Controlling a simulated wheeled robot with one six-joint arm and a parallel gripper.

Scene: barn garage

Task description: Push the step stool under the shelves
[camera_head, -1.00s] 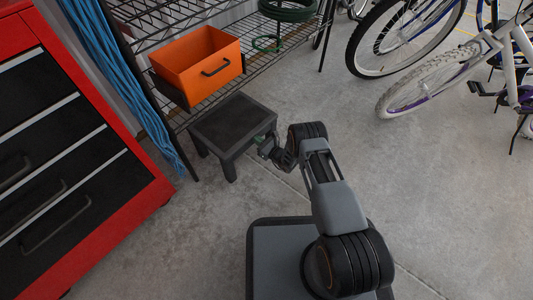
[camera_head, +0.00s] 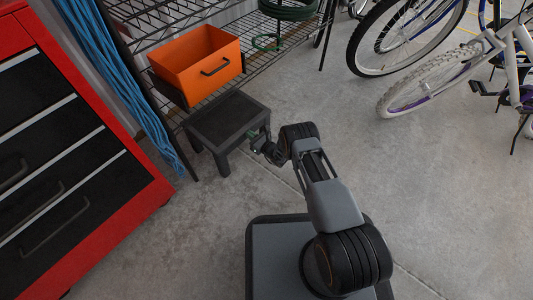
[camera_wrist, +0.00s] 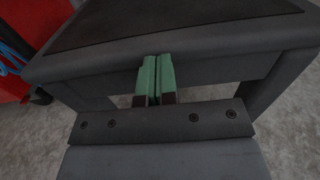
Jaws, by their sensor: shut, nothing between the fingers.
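The dark grey step stool (camera_head: 226,121) stands upright on the concrete floor, with its far part beneath the lower edge of the wire shelves (camera_head: 262,62). My gripper (camera_head: 252,136) is at the stool's near right side, low, just below its top. In the wrist view the stool (camera_wrist: 190,40) fills the upper part. My gripper's green fingertips (camera_wrist: 156,72) are shut together with nothing between them, against or very close to the stool's side edge. Contact itself is hard to make out. The stool's far legs are hidden.
An orange bin (camera_head: 200,65) sits on the lower shelf above the stool. A red and black tool chest (camera_head: 70,150) stands at left, and blue cables (camera_head: 120,75) hang beside the rack. Bicycles (camera_head: 440,60) stand at upper right.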

